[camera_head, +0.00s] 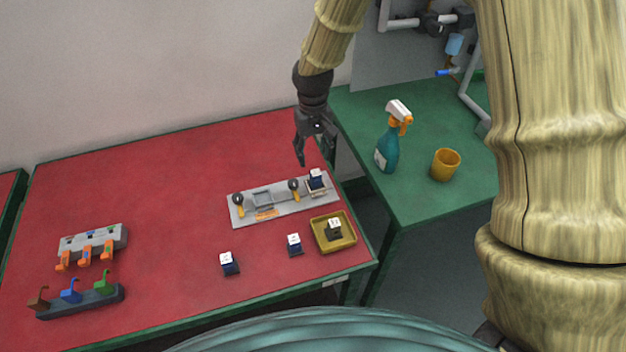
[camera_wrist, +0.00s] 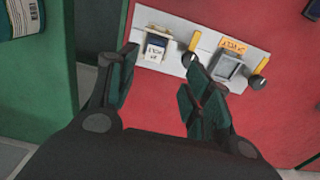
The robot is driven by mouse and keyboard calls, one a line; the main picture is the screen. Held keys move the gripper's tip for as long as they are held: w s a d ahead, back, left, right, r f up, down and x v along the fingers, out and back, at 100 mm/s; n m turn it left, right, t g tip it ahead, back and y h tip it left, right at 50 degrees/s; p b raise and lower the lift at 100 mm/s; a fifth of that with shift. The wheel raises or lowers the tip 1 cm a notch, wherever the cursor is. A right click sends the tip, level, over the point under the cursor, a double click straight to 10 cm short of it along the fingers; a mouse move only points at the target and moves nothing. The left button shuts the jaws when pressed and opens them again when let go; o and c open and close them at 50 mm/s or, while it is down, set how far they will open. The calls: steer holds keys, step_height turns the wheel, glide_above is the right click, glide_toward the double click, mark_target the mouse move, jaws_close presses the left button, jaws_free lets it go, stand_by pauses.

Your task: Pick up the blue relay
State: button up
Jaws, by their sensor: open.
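A blue relay with a white top (camera_head: 316,179) sits in the right end of the grey panel (camera_head: 285,209). In the wrist view, this relay (camera_wrist: 156,48) shows its printed white face, beyond the gap between my fingertips. My gripper (camera_head: 318,157) is open and empty, above and behind the panel's right end, apart from the relay. Its two fingers also show in the wrist view (camera_wrist: 160,78). Two more dark blue, white-topped relays lie on the red table, one near the tray (camera_head: 294,245) and one further left (camera_head: 229,264).
A yellow tray (camera_head: 318,241) holds a dark relay (camera_head: 334,229). The panel has an empty socket (camera_head: 263,199) and yellow-handled levers. Colored-hook racks stand at left on the red table (camera_head: 150,190). A spray bottle (camera_head: 388,147) and yellow cup (camera_head: 445,164) stand on the green table.

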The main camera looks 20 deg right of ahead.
mark_target(316, 173)
steer(key=shift+d+f+p, duration=0.2)
steer(key=shift+f+p, duration=0.65)
steer(key=shift+f, duration=1.95)
steer(key=shift+w+d+f+p, duration=0.15)
steer(key=shift+f+p, duration=0.3)
steer(key=shift+f, duration=0.25)
steer(key=shift+s+d+f+p, duration=0.15)
steer(key=shift+f+p, duration=0.3)
steer(key=shift+f, duration=0.25)
steer(key=shift+w+f, duration=0.1)
steer(key=shift+f, duration=1)
jaws_close()
steer(key=shift+r, duration=0.15)
